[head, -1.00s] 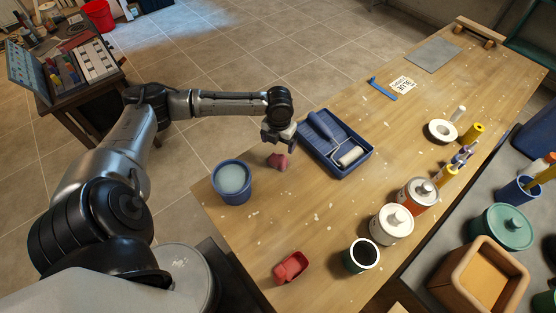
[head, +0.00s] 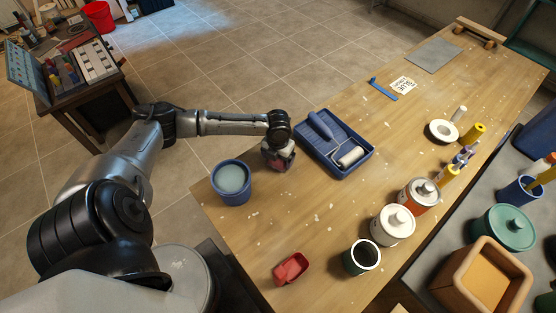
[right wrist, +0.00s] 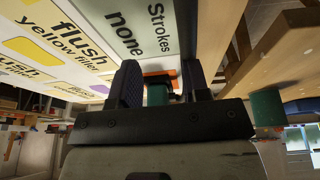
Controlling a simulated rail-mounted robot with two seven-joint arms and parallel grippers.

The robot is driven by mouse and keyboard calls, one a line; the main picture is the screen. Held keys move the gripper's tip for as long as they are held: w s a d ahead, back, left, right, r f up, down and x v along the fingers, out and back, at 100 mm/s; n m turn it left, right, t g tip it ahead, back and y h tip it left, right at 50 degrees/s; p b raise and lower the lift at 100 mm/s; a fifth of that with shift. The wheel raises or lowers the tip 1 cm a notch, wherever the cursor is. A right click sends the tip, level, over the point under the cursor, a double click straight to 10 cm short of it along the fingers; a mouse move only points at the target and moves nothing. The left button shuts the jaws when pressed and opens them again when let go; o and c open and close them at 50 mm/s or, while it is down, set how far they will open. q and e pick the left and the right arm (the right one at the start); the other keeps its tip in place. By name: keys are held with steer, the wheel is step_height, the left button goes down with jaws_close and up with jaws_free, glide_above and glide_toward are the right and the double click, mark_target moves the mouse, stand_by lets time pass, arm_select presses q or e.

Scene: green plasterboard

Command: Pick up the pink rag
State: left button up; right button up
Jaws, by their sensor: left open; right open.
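The pink rag (head: 277,161) lies on the wooden workbench (head: 235,220), between the blue bucket (head: 231,187) and the blue roller tray (head: 352,170). It is mostly hidden by my left gripper (head: 279,166), and only a little pinkish red shows. My left gripper is open and points down right at the rag, with its jaws around or just above it; I cannot tell which. My right gripper (right wrist: 160,78) is open in the right wrist view, its dark fingers apart. The rag is not in that view.
A red container (head: 291,268) and a dark open can (head: 361,257) stand toward the near edge. In the right wrist view, a printed board (right wrist: 70,40) lies close beyond the fingers. The bench between bucket and cans is clear.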

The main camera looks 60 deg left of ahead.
arm_select(q)
steer(key=shift+c, duration=0.3)
steer(key=c, duration=1)
steer(key=shift+r, duration=0.8)
step_height(320, 180, up, 3)
steer(key=shift+f, duration=0.2)
steer(key=w+d+r, duration=0.1)
steer(key=d+r, duration=0.1)
steer(key=d, duration=0.1)
steer(key=w+d+r+p, duration=0.1)
steer(key=d+r, duration=0.1)
steer(key=d, duration=0.2)
steer(key=w+d+r, duration=0.1)
steer(key=d+r, duration=0.2)
steer(key=d, duration=0.1)
steer(key=shift+w, duration=0.3)
